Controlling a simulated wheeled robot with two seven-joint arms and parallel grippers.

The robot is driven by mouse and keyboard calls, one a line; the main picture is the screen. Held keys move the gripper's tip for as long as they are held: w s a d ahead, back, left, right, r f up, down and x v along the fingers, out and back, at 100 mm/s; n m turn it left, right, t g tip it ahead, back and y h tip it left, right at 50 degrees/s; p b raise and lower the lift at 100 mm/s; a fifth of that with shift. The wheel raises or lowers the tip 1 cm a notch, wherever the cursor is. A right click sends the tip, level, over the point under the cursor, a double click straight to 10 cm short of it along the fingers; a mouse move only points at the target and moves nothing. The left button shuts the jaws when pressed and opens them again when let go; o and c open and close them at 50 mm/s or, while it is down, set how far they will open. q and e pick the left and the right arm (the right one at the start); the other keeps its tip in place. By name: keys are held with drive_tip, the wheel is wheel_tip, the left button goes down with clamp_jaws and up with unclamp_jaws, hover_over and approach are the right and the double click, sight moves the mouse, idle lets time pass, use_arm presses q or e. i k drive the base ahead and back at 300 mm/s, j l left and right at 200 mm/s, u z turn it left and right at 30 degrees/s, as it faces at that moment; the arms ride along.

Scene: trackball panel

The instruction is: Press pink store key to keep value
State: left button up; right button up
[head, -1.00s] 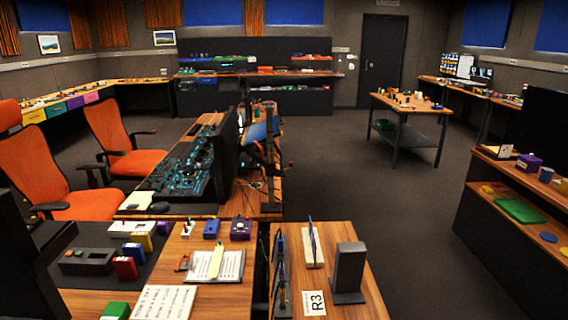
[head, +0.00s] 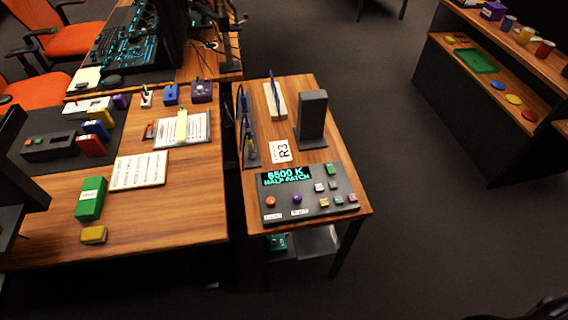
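The grey trackball panel (head: 290,211) lies on the narrow wooden table in the middle of the head view. Its dark display (head: 286,175) shows green text that looks like "6500 K HALF PATCH". An orange ball or knob (head: 270,202) and a purple one (head: 297,198) sit at its left. A green key (head: 331,169) is at the upper right, above several small pale keys. A small pinkish key (head: 352,197) is at the right end of the lower row; its label is too small to read. Neither gripper shows, and nothing touches the panel.
A dark upright block (head: 312,117) and a white stand (head: 275,101) are behind the panel, by an "R3" card (head: 281,151). A desk (head: 190,220) with boxes and papers is left, across a narrow gap. Open floor (head: 440,230) lies right of the table.

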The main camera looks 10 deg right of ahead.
sight(353, 198)
drive_tip(key=z, duration=0.95)
